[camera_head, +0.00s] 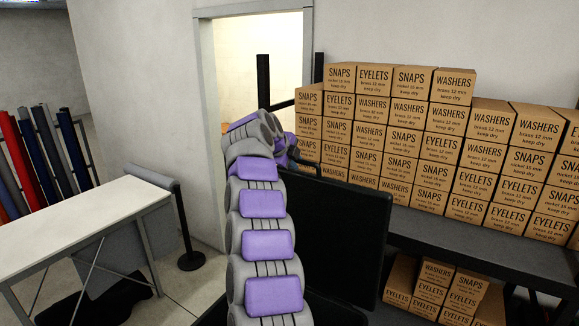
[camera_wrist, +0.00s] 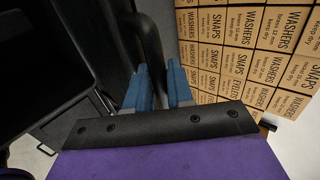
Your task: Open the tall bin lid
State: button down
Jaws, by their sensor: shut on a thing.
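The tall bin's black lid (camera_head: 338,230) stands steeply tilted up just right of my arm in the head view. Below it is the dark bin body, mostly hidden by my arm and cut off by the frame's bottom edge. In the wrist view, my gripper (camera_wrist: 158,80) has its two blue fingers on either side of a black curved handle (camera_wrist: 150,42), and it is shut on this handle. A dark panel of the bin (camera_wrist: 50,50) fills the left of the wrist view. In the head view my fingers are hidden behind my wrist.
Stacked cardboard boxes (camera_head: 405,140) fill a dark shelf (camera_head: 450,250) at the right, close behind the lid. A white-topped table (camera_head: 90,225) and a black post (camera_head: 187,225) stand at the left. A doorway (camera_head: 240,80) is behind my arm.

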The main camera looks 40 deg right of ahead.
jog(key=shift+w+d, duration=0.25)
jog(key=shift+d, duration=0.5)
jog(key=c, duration=1.2)
grip_release()
jog(key=shift+o, duration=0.2)
jog(key=shift+a+r, duration=0.1)
